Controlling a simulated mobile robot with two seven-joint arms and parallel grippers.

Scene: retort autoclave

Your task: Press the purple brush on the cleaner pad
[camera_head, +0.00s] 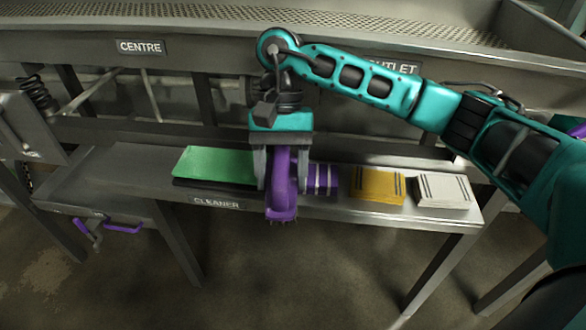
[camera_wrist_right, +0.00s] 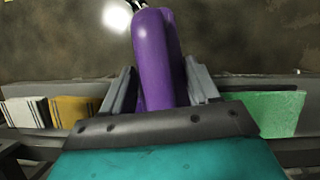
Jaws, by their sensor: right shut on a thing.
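My right gripper (camera_head: 277,170) is shut on the purple brush (camera_head: 281,190), between its two grey fingers. The brush hangs over the front of the shelf, with dark bristles just showing at its lower end. In the right wrist view the brush (camera_wrist_right: 157,60) sits between the fingers (camera_wrist_right: 160,85). The green cleaner pad (camera_head: 216,163) lies on the shelf above the CLEANER label, left of the gripper. The pad also shows at the right of the wrist view (camera_wrist_right: 275,112). The brush looks beside the pad; contact cannot be told. My left gripper is not in view.
Purple (camera_head: 322,179), yellow (camera_head: 377,185) and white (camera_head: 443,190) striped stacks lie on the steel shelf (camera_head: 110,170) right of the brush. Purple-handled tools (camera_head: 122,227) hang at the lower left. A perforated steel trough (camera_head: 250,28) runs behind. The floor in front is open.

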